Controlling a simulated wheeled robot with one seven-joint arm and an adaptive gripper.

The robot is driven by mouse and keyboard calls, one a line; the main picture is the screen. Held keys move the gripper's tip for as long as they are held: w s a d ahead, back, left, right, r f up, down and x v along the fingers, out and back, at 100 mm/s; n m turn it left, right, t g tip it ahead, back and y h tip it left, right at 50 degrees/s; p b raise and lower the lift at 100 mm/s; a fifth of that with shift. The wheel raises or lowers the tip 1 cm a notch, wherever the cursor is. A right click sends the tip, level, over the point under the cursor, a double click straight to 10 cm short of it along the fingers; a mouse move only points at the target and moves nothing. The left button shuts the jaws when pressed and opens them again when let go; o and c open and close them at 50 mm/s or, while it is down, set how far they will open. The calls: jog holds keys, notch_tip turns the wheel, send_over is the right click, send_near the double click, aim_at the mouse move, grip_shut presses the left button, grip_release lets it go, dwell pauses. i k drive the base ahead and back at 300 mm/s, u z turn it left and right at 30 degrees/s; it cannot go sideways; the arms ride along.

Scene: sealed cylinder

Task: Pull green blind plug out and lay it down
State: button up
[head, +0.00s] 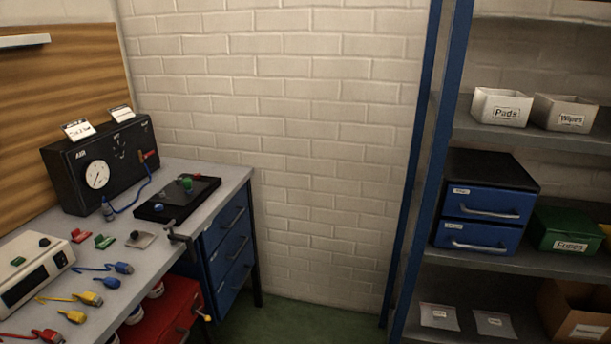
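A small green plug-like piece (187,182) stands on a flat black block (176,199) at the far end of the grey workbench. It appears upright, and I cannot tell how deep it sits. A small blue piece (158,208) is beside it on the same block. Another green piece (104,241) lies flat on the bench, next to a red one (80,235). My gripper is not in view.
A black box with a gauge (97,174) stands behind the block, with a blue hose (133,204). Colored connectors (90,298) and a white meter (34,273) lie nearer. A clamp (176,232) sits at the bench edge. A blue shelf rack (425,180) stands right.

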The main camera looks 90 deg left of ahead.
aim_at(187, 182)
jog(key=i, duration=0.4)
jog(key=u, duration=4.05)
jog(key=i, duration=0.5)
jog(key=u, duration=0.05)
